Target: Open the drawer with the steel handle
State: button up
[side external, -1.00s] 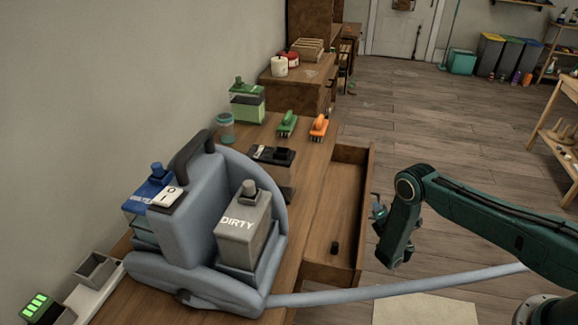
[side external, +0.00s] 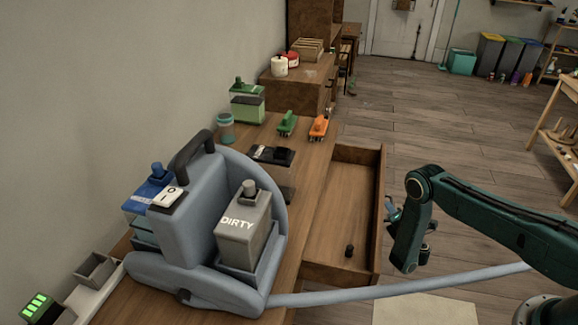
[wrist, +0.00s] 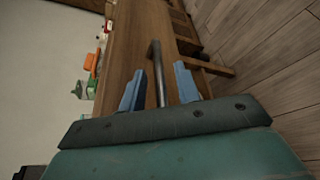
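The drawer (side external: 343,205) stands open on the right side of the wooden workbench, with a small dark object (side external: 349,251) inside near its front end. My gripper (side external: 391,209) is at the outer face of the drawer, partly hidden behind my own arm. In the wrist view, a grey steel handle (wrist: 155,70) runs between my two blue fingers (wrist: 158,85). The fingers are apart, with a visible gap on each side of the bar. The side external view does not show the handle clearly.
A grey-blue cleaning machine (side external: 208,210) stands on the bench (side external: 262,135), its hose (side external: 400,289) crossing in front of the drawer and below my arm. Open floor (side external: 450,150) lies right of the drawer.

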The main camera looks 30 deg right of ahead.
jog(key=shift+d, duration=0.1)
jog(key=d+r+m+g+h, duration=0.35)
jog(key=d+m+g, duration=0.45)
jog(key=d+m, duration=0.65)
jog(key=a+r+m+g+y, duration=0.4)
jog(key=a+r+m+y, duration=0.7)
jog(key=r+m+y, duration=0.1)
jog(key=shift+s+a+r+m, duration=0.2)
jog(key=shift+r+m, duration=0.1)
jog(key=shift+m, duration=0.55)
jog(key=shift+x, duration=6.9)
